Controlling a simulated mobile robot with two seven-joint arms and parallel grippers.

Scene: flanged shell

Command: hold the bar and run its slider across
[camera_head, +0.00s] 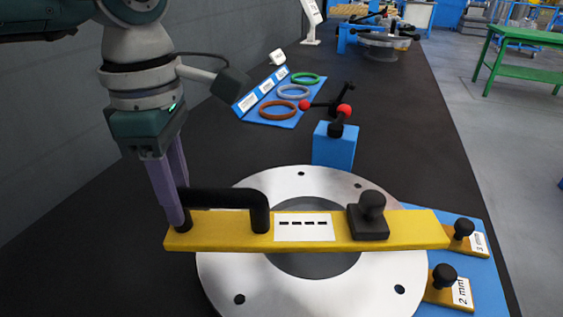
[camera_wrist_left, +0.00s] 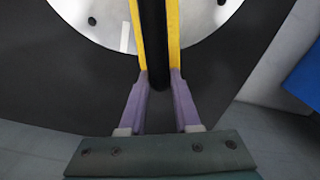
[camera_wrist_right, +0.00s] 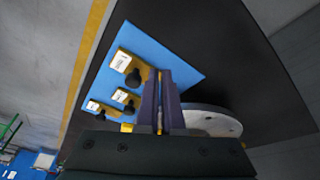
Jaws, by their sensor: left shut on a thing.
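The yellow bar (camera_head: 315,236) lies across the silver flanged ring (camera_head: 225,277), reaching past both sides. It has a black handle (camera_head: 225,197) at its left end and a white label in the middle. The black slider (camera_head: 370,218), a block with a round knob, sits on the bar right of the label. My left gripper (camera_head: 180,222) is shut on the handle's left end; the left wrist view also shows the handle (camera_wrist_left: 154,35) between its fingers. My right gripper (camera_wrist_right: 160,75) is outside the head view; its fingers look closed together, with no held object visible.
Gauge pieces marked 3 mm (camera_head: 464,238) and 2 mm (camera_head: 445,287) lie on a blue board (camera_head: 484,280) by the bar's right end. A blue block (camera_head: 334,149) with a red-knobbed handle stands behind the ring. Coloured rings (camera_head: 279,110) lie on a blue board farther back.

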